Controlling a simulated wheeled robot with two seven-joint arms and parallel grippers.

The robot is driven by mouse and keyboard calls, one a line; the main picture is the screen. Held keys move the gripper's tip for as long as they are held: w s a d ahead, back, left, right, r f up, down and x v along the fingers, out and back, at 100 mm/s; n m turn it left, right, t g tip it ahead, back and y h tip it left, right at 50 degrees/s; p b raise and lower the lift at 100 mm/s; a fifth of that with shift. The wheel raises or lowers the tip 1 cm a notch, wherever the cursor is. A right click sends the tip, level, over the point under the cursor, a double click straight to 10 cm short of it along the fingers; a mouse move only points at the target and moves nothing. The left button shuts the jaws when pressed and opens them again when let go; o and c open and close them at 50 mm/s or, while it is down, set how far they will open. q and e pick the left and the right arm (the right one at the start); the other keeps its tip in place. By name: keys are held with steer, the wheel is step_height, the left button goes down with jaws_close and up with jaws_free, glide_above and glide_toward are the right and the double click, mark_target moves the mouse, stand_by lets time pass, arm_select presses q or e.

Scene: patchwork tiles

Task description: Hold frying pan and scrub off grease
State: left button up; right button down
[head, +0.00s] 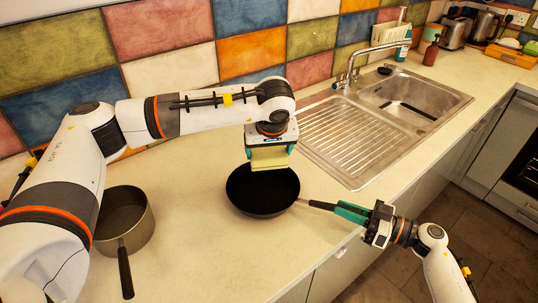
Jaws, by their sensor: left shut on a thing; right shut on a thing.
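A black frying pan (263,200) sits on the pale worktop near the sink, its handle (322,205) pointing right. My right gripper (350,212) is shut on the pan's handle at the worktop's front edge. My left gripper (270,150) points down above the far part of the pan and is shut on a yellowish sponge (270,160). The sponge is over the pan's far rim; I cannot tell whether it touches the pan. No grease can be made out on the dark pan surface.
A saucepan (125,216) stands at the left under my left arm, its handle toward the front. A steel sink with a ribbed drainer (345,140) and a tap (378,47) lies right of the pan. Bottles, a toaster (455,33) and a kettle (485,27) stand farther back.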

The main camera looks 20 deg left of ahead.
stand_by(0.4)
steer(key=c, duration=1.3)
jaws_free()
steer(key=shift+o, duration=0.2)
steer(key=d, duration=1.2)
steer(key=shift+s, duration=0.4)
